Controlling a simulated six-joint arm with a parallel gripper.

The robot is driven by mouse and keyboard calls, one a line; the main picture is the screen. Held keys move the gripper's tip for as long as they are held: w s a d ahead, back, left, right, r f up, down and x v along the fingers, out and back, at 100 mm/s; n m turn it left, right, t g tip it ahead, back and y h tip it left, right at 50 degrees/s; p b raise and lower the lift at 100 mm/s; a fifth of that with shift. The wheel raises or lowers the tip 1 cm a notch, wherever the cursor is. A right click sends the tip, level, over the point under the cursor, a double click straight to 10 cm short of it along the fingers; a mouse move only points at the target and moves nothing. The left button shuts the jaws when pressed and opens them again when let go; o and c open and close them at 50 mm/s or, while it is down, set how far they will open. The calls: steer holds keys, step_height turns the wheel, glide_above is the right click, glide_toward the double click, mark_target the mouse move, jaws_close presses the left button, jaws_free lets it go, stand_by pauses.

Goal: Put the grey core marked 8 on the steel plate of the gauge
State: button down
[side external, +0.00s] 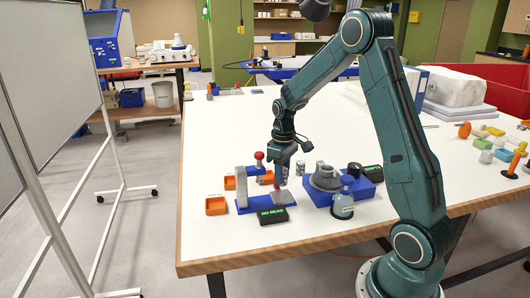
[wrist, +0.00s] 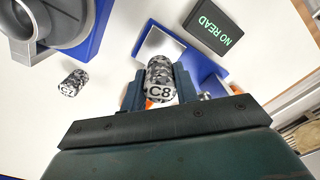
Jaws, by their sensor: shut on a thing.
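My gripper (side external: 281,182) is shut on the grey speckled core marked C8 (wrist: 159,80), its label showing in the wrist view between the two fingers (wrist: 160,92). In the side view the core is too small to tell apart from the fingers. The gauge has a blue base (side external: 242,208), a grey upright and a red knob (side external: 259,156). Its steel plate (side external: 283,198) lies just below my gripper; it also shows in the wrist view (wrist: 165,43), partly hidden by the core. I cannot tell if the core touches the plate.
A black display (side external: 272,215) reading NO READ stands in front of the gauge. A core marked C7 (wrist: 73,83) lies on the white table.

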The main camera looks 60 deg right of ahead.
steer(key=shift+f, duration=0.2)
steer(key=shift+f, duration=2)
steer(key=c, duration=1.1)
jaws_free()
steer(key=shift+f, duration=0.1)
steer(key=shift+o, duration=0.2)
steer(key=shift+r, duration=0.2)
step_height(320, 180, up, 11)
steer(key=shift+r, duration=0.4)
